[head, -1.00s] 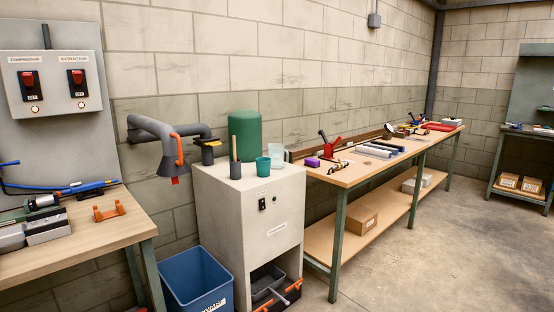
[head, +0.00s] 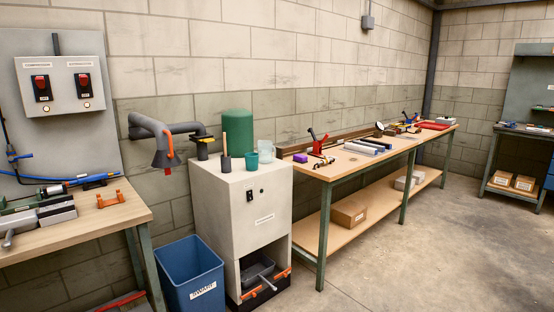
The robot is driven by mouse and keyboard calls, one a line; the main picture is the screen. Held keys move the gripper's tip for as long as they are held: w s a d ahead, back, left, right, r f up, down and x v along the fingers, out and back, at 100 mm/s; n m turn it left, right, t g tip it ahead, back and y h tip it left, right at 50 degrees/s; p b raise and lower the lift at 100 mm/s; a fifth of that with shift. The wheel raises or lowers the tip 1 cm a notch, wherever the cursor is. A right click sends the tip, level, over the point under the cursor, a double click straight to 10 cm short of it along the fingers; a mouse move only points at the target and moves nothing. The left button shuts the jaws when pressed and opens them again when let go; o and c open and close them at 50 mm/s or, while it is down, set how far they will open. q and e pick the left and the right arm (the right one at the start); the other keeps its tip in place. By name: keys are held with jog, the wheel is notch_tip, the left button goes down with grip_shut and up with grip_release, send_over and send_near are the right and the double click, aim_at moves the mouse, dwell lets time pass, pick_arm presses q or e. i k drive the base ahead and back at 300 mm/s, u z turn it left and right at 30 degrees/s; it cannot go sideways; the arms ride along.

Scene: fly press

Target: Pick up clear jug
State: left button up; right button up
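The clear jug (head: 266,155) stands upright on top of the grey cabinet (head: 232,205), near its right back corner. It looks pale and see-through. A green cup (head: 251,163) stands just left of it and a dark pot with a wooden handle (head: 225,160) stands further left. Neither of my grippers shows in the head view.
A large green cylinder (head: 237,126) stands behind the cups. An extractor arm with a hood (head: 166,156) hangs left of the cabinet. A blue bin (head: 190,276) stands on the floor. A long workbench (head: 345,165) runs to the right. Open floor lies at right (head: 430,255).

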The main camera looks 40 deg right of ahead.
aim_at(265, 148)
jog(key=z, duration=0.85)
jog(key=i, duration=0.4)
jog(key=z, duration=1.25)
jog(key=i, duration=1.6)
jog(key=u, duration=0.45)
jog(key=i, duration=1.2)
jog(key=u, duration=1.15)
